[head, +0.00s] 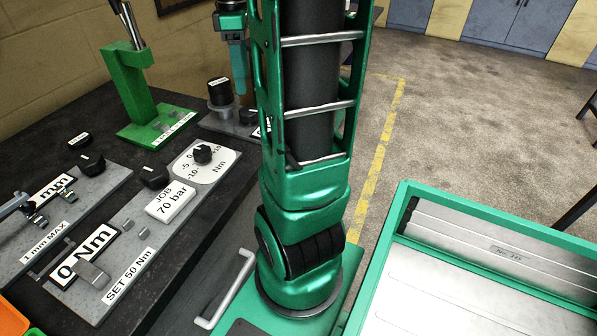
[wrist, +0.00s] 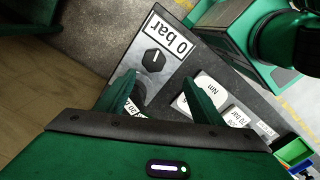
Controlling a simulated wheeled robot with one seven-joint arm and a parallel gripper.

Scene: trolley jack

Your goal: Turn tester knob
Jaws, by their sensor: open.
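In the wrist view my gripper (wrist: 158,76) is open, with a dark green finger on each side. Nothing is held between the fingers. A black knob with a white mark (wrist: 154,58) sits on a grey plate, just beyond the fingertips, beside an upside-down "0 bar" label (wrist: 170,33). A dark round part shows between the fingers, partly hidden by the left one. In the head view a black knob with a white label (head: 219,91) stands on a grey base behind the Nm dial. A teal part above it looks like my gripper, partly hidden by my arm.
The dark bench also bears an Nm dial with a black knob (head: 202,153), a "JOB 70 bar" plate (head: 171,202), a "0 Nm" panel (head: 88,254), a "mm" panel (head: 54,190) and a green stand (head: 127,90). A green-rimmed tray (head: 480,225) is at the right.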

